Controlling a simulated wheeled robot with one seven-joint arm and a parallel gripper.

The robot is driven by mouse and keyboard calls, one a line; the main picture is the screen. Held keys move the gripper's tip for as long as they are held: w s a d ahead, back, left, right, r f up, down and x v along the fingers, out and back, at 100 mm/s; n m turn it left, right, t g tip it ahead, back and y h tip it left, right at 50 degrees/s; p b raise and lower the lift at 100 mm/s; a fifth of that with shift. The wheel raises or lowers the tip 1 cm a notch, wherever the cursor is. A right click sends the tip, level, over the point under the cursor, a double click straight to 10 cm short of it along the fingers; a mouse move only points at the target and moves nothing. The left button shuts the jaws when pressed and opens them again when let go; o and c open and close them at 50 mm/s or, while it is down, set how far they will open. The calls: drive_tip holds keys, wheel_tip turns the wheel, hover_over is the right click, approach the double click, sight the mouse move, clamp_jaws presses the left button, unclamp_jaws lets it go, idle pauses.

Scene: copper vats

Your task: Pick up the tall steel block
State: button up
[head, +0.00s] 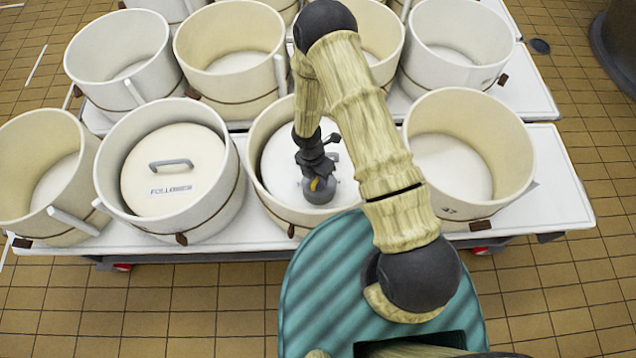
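My gripper (315,176) reaches down into a cream tub (262,128) in the middle of the front row. Directly below its fingers is a grey, rounded, metal-looking piece (319,195) on the pale surface inside the tub. It may be the steel block, but its height and full shape are hard to tell from above. A small yellow part shows at the fingertips. The fingers are small and dark and overlap the grey piece. I cannot tell whether they touch it or are closed on it.
Cream and white tubs stand close together on low white carts. To the left, a tub (222,205) holds a round lid (170,180) with a grey handle. An empty tub (465,150) stands to the right. Tub rims surround my gripper. Tiled floor (180,310) is clear in front.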

drive_tip(key=shift+w, duration=0.25)
drive_tip(key=shift+s+a, duration=0.15)
drive_tip(key=shift+s, duration=0.05)
clamp_jaws()
drive_tip(key=shift+d, duration=0.2)
drive_tip(key=shift+d, duration=0.1)
drive_tip(key=shift+w+a, duration=0.15)
drive_tip(key=shift+a, duration=0.05)
idle(0.3)
drive_tip(key=shift+a, duration=0.1)
drive_tip(key=shift+d, duration=0.2)
